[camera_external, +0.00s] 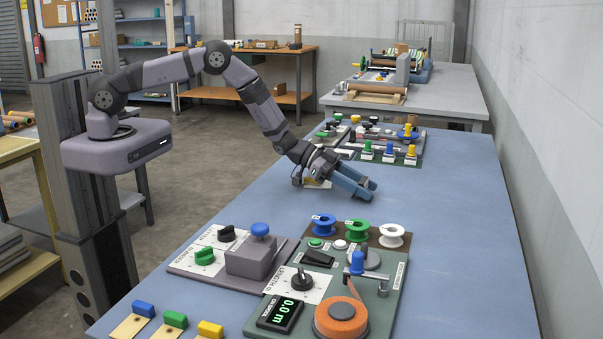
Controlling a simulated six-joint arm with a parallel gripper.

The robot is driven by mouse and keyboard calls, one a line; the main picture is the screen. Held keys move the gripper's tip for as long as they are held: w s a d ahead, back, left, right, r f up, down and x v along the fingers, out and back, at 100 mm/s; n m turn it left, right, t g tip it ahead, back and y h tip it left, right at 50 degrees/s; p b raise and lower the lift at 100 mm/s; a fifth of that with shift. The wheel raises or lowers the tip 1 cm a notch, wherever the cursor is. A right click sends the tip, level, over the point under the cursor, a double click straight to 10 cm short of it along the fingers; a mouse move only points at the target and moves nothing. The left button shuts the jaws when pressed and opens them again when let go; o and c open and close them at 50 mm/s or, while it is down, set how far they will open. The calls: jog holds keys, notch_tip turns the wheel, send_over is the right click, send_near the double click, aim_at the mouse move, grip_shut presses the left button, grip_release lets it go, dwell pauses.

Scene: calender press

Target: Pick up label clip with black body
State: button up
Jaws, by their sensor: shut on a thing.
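My gripper (366,190) is low over the middle of the blue table, its blue fingers pointing down and to the right. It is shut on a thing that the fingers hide. A small pale tan piece (318,184) shows beside the gripper's wrist, partly covered; I cannot tell if it is a label. I cannot make out a black clip body. Label clips with blue (143,308), green (176,319) and yellow (210,329) bodies lie in a row on tan tags at the near left edge, well away from the gripper.
A control panel with an orange roll (341,318) and spools stands at the near right. A panel with a blue knob (260,229) is to its left. More panels with coloured knobs (389,150) stand behind the gripper. The blue table (450,220) is clear to the right.

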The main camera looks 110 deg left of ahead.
aim_at(364, 179)
jog(key=shift+a+r+b, duration=0.1)
jog(key=shift+r+b, duration=1.05)
jog(key=shift+r, duration=3.65)
